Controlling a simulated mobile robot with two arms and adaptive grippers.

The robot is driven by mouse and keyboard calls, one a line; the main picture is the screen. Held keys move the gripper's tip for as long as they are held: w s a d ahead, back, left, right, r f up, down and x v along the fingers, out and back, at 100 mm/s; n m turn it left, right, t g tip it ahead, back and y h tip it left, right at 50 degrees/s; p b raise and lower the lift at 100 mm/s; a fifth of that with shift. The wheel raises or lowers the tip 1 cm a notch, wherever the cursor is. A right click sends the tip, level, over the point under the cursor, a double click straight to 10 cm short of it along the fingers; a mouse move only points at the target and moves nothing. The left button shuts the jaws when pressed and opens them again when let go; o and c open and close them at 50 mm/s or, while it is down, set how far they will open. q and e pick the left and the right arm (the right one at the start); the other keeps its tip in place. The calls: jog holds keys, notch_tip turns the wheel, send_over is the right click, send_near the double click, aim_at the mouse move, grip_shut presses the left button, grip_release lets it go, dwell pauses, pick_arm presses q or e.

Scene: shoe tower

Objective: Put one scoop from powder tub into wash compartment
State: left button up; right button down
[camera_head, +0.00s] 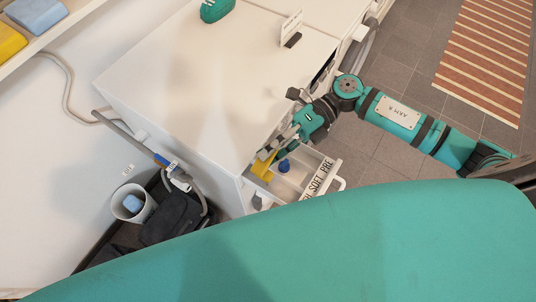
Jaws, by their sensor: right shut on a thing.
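The detergent drawer (322,172) stands pulled out from the white machine. A blue piece (284,165) sits inside the drawer. My right gripper (268,153) is shut on a yellow scoop (264,168), which is at the drawer's machine-side end. I cannot tell whether the scoop touches the drawer or holds powder. No object is clearly recognisable as the powder tub. My left gripper is not in view.
The white machine top (220,70) is mostly clear, with a small sign (291,28) and a teal object (216,10) at its far side. A white bucket (133,203) with something blue inside and a dark cloth (172,222) lie lower left. A hose runs beside them.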

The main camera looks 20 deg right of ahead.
jog(key=shift+w+d+f+m+g+y+b, duration=0.2)
jog(key=shift+w+d+y+b, duration=0.2)
jog(key=shift+b, duration=0.55)
jog(key=shift+w+d+f+m+g+y+b, duration=0.1)
jog(key=shift+w+d+m+g+y+b, duration=0.15)
jog(key=shift+y+b, duration=0.5)
jog(key=w+d+f+m+y+b, duration=0.1)
jog(key=y+b, duration=0.1)
jog(key=b, duration=0.1)
jog(key=d+m+y+b, duration=0.1)
jog(key=y+b, duration=0.1)
jog(key=b, duration=0.2)
jog(key=w+d+f+m+y+b, duration=0.1)
jog(key=y+b, duration=0.1)
jog(key=b, duration=0.1)
jog(key=shift+w+d+f+g+b, duration=0.25)
jog(key=shift+w+d+f+b, duration=0.05)
jog(key=shift+d, duration=0.1)
jog(key=shift+r, duration=0.1)
dwell(1.5)
